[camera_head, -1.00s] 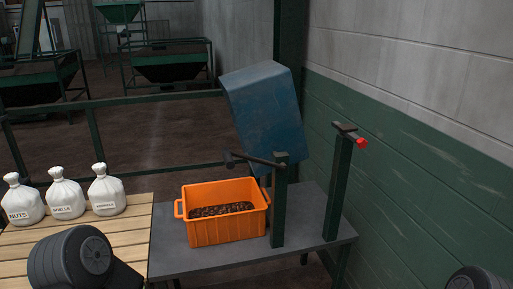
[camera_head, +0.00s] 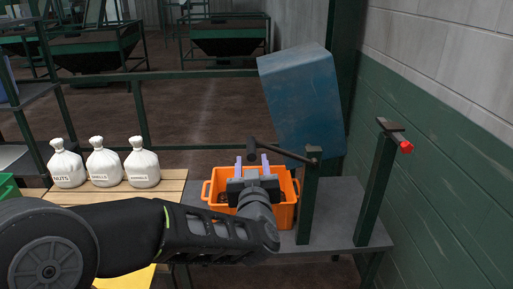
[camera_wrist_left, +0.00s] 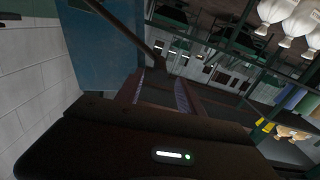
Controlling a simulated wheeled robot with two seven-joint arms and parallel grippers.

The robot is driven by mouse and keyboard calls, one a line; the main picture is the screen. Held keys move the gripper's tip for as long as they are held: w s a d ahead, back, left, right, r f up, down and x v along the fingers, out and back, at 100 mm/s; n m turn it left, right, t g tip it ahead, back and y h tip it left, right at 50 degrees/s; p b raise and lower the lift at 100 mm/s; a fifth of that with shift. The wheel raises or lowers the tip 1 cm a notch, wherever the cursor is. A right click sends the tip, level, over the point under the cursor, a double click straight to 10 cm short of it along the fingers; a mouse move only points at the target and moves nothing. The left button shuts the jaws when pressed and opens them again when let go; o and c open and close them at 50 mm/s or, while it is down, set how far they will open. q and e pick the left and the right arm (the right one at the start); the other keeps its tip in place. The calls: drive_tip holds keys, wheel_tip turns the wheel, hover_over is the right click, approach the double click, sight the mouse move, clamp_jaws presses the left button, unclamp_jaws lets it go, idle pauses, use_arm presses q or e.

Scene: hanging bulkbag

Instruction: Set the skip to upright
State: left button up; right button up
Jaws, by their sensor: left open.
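The blue skip (camera_head: 304,100) hangs tilted between dark green posts in the head view; it also fills the upper left of the left wrist view (camera_wrist_left: 120,45). A dark crank handle (camera_head: 285,153) runs from the near post to the left, with a thick grip at its end (camera_head: 252,150). My left gripper (camera_head: 251,165) is open and empty, its fingers pointing at the handle's grip end. In the left wrist view the handle bar (camera_wrist_left: 118,24) reaches down towards the gap between the fingers (camera_wrist_left: 156,90); I cannot tell whether they touch. My right gripper is not in view.
An orange crate (camera_head: 285,212) stands on the grey table (camera_head: 340,215) behind my left gripper, partly hidden. Three white sacks (camera_head: 104,166) stand on the wooden slats at left. A post with a red knob (camera_head: 406,147) stands near the right wall.

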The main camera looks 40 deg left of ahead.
sight(251, 148)
use_arm(q)
drive_tip(key=shift+p+x, duration=0.6)
drive_tip(key=shift+x, duration=3.35)
drive_tip(key=shift+c, duration=0.3)
clamp_jaws()
